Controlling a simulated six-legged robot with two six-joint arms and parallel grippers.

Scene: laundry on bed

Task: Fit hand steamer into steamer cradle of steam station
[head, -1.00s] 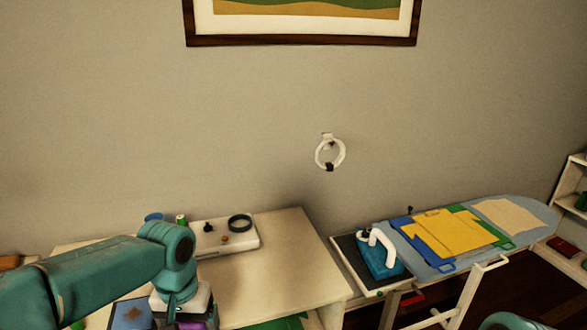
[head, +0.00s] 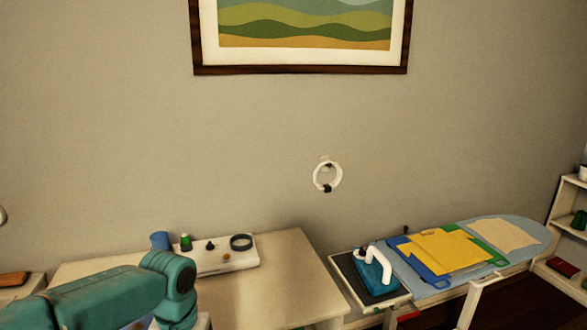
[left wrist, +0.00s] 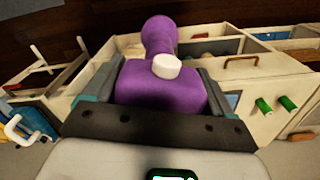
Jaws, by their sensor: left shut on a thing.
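The purple hand steamer (left wrist: 160,85) with a white knob fills the middle of the left wrist view. My left gripper (left wrist: 157,92) is shut on its wide body, one finger on each side. In the head view my left arm comes in from the left, and its gripper and the steamer are below the picture edge. What I take as the steam station (head: 217,258) is a white box at the back of the table. A dark ring (head: 241,242), apparently the cradle, sits on its right end and looks empty. My right gripper is not in view.
The pale table (head: 290,275) is clear right of the station. A blue cup (head: 160,241) and green spool (head: 186,242) stand beside the station's left end.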

